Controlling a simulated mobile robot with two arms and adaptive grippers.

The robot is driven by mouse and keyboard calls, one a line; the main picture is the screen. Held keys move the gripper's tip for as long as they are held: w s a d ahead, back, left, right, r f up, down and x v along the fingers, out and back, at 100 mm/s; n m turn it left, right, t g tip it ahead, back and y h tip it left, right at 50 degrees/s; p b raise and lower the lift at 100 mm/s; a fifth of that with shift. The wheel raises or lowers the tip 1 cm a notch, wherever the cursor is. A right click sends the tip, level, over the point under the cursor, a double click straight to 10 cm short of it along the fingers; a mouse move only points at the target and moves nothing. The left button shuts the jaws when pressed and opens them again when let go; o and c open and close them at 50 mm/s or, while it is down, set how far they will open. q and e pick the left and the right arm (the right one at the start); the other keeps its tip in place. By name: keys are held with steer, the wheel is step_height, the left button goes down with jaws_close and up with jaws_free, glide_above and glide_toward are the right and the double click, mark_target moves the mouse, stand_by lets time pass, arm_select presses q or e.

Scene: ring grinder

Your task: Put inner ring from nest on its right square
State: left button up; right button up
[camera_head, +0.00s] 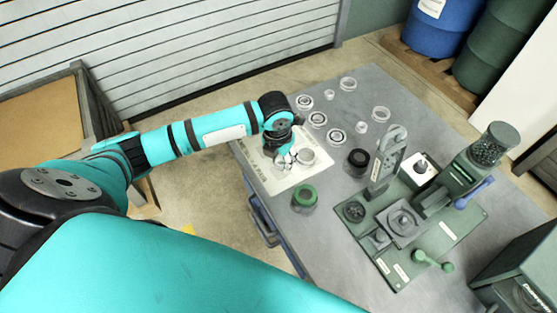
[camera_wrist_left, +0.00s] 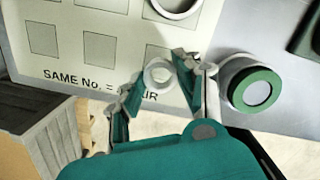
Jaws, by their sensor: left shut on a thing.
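My left gripper (camera_wrist_left: 165,80) is shut on a small pale ring (camera_wrist_left: 158,76), the inner ring, held between its fingertips. It is low over the front of the white mat (camera_wrist_left: 90,62), near a row of grey squares. Whether the ring touches the mat, I cannot tell. In the head view the left gripper (camera_head: 287,158) is over the mat (camera_head: 280,183), and its fingers largely hide the ring. A larger ring (camera_head: 305,156) lies on the mat close beside the gripper; its edge also shows in the wrist view (camera_wrist_left: 176,8). My right gripper is not in view.
Several rings and bearings (camera_head: 319,119) lie on the grey table (camera_head: 385,88) behind the mat. A green-rimmed pot (camera_head: 305,197) and a dark pot (camera_head: 358,160) stand right of the gripper. A green bench machine (camera_head: 405,222) fills the table's right side.

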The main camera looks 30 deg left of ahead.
mark_target(280, 172)
arm_select(q)
step_height(280, 172, down, 4)
steer(key=shift+a+r+p, duration=0.15)
steer(key=shift+r+p, duration=0.1)
steer(key=shift+p, duration=0.1)
steer(key=shift+f, duration=0.1)
steer(key=o, duration=0.7)
steer(key=shift+f, duration=0.1)
steer(key=o, duration=0.5)
steer(key=shift+c, duration=0.2)
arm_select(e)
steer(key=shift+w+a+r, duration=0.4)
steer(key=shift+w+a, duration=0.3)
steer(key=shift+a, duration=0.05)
